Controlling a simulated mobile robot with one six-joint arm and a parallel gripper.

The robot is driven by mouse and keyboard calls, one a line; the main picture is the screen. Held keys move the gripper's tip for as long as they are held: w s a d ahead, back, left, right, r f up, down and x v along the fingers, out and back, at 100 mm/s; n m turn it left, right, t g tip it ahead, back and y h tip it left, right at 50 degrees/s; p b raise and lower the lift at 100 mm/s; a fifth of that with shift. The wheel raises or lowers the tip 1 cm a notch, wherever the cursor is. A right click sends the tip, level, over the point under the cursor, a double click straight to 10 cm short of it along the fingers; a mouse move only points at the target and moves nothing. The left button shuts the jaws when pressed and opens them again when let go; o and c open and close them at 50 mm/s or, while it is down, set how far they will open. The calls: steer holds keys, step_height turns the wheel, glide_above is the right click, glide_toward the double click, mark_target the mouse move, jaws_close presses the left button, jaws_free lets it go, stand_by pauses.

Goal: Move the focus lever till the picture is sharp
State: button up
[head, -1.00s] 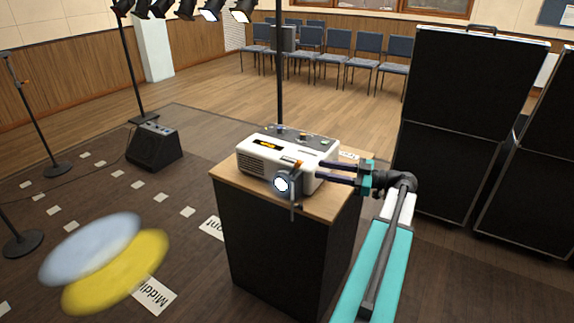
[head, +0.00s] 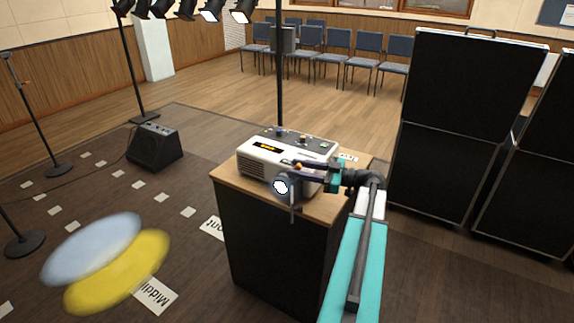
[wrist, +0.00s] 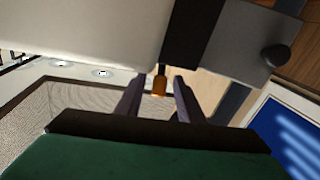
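The white projector (head: 262,168) stands on a wooden-topped black stand, its lens (head: 280,187) facing the front. The focus lever's orange tip (head: 298,165) is beside the lens and also shows in the wrist view (wrist: 159,86). My gripper (head: 308,168) reaches in from the right at the lever. In the wrist view its two dark fingers (wrist: 158,90) are apart, with the orange tip between their ends and a gap on each side. The projected picture is a pale blue oval (head: 92,247) and a yellow oval (head: 122,275) on the floor, overlapping, with soft, blurred edges.
The stand top (head: 235,186) has little bare room around the projector. Black cases (head: 455,120) stand at the right. A black speaker (head: 154,147) and thin stands are at the left. White floor cards (head: 154,297) lie near the picture, one under the yellow oval.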

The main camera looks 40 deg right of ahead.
steer(key=shift+p+x, duration=0.4)
steer(key=shift+x, duration=1.85)
jaws_close()
